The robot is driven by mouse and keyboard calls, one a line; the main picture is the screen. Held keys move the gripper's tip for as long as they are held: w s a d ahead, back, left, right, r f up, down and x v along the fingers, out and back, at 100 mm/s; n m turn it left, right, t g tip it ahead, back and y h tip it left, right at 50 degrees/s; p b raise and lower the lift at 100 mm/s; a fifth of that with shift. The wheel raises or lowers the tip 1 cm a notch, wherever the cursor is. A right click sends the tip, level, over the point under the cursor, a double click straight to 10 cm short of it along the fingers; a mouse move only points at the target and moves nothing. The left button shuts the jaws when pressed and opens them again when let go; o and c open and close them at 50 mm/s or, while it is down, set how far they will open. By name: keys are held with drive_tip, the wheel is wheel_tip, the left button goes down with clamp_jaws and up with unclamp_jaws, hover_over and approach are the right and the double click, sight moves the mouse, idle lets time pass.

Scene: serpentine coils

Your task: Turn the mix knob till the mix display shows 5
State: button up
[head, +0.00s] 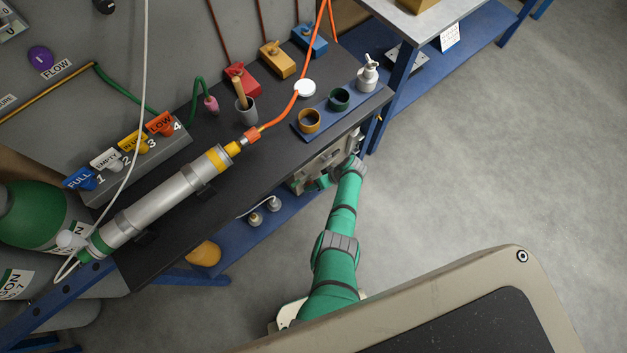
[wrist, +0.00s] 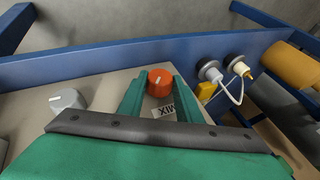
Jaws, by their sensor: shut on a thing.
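The mix knob is orange-red with a white pointer line, and it shows in the wrist view (wrist: 160,82) next to a white label (wrist: 164,111) reading MIX. My gripper (wrist: 160,88) has its two green fingers on either side of this knob, shut on it. In the head view my green arm reaches to the beige panel (head: 327,160) under the bench's front edge, and my gripper (head: 322,182) is partly hidden there. The mix display cannot be made out in either view.
A grey knob (wrist: 68,100) sits left of the mix knob on the same panel. Plugs with cables (wrist: 209,70) are at the right. A dark bench top (head: 270,150) with a metal cylinder (head: 160,203) lies above. Open floor (head: 480,170) is to the right.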

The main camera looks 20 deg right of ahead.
drive_tip(key=shift+s+f+y, duration=0.1)
drive_tip(key=shift+f+y, duration=0.05)
drive_tip(key=shift+y, duration=0.25)
idle(0.4)
drive_tip(key=o, duration=1)
drive_tip(key=shift+o, duration=0.2)
drive_tip(key=shift+d+r, duration=0.2)
drive_tip(key=shift+r, duration=0.05)
drive_tip(key=v, duration=1)
drive_tip(key=shift+r, duration=0.1)
